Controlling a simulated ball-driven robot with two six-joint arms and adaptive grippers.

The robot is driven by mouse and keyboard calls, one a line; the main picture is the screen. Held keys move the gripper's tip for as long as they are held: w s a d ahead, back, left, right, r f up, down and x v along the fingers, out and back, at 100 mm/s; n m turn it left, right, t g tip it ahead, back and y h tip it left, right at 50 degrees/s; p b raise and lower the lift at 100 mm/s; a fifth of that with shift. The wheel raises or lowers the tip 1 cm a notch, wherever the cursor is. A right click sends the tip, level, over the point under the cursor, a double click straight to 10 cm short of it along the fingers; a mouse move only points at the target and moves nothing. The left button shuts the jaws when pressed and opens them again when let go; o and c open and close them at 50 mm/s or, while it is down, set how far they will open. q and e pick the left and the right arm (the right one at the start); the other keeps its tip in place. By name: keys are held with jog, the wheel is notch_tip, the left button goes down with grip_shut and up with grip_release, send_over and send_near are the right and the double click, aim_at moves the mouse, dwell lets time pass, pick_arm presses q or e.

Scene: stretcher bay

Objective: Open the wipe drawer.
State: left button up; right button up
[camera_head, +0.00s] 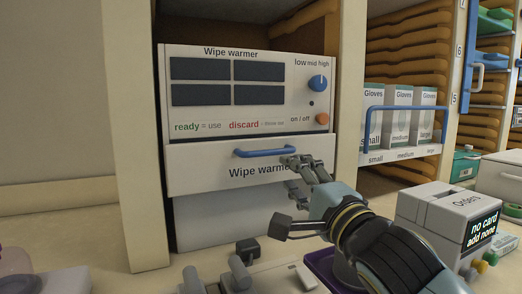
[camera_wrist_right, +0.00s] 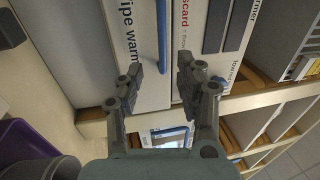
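The wipe warmer (camera_head: 250,75) is a white cabinet unit in a wooden shelf bay. Its white drawer (camera_head: 200,172) sits below the panel, labelled "Wipe warmer", with a blue bar handle (camera_head: 263,153). The drawer looks closed. My right gripper (camera_head: 296,174) is at the right end of the handle in the head view. In the right wrist view my right gripper (camera_wrist_right: 157,74) has its fingers spread, and the blue handle (camera_wrist_right: 162,45) lies ahead between them, seemingly apart from both fingers. My left gripper does not show clearly in the head view.
A blue dial (camera_head: 317,83) and orange button (camera_head: 322,119) are on the warmer's panel. Glove boxes (camera_head: 398,112) stand behind a blue rail at right. An orders box (camera_head: 445,215) stands on the counter. A purple tray (camera_head: 322,267) and grey objects lie at the front.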

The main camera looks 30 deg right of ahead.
aim_at(272, 154)
jog(key=w+p, duration=0.1)
jog(key=w+r+p, duration=0.1)
jog(key=w, duration=0.1)
jog(key=w+r+p, duration=0.1)
jog(key=w, duration=0.1)
jog(key=shift+w+d, duration=0.15)
jog(key=shift+w, duration=0.1)
jog(key=w+p, duration=0.1)
jog(key=w, duration=0.2)
jog(key=shift+d, duration=0.1)
jog(key=shift+w+r, duration=0.15)
jog(key=shift+w, duration=0.7)
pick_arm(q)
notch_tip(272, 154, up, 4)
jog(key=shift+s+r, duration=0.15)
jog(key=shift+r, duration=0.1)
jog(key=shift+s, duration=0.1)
pick_arm(e)
jog(key=shift+c, duration=0.2)
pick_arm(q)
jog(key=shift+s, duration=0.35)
pick_arm(e)
grip_shut()
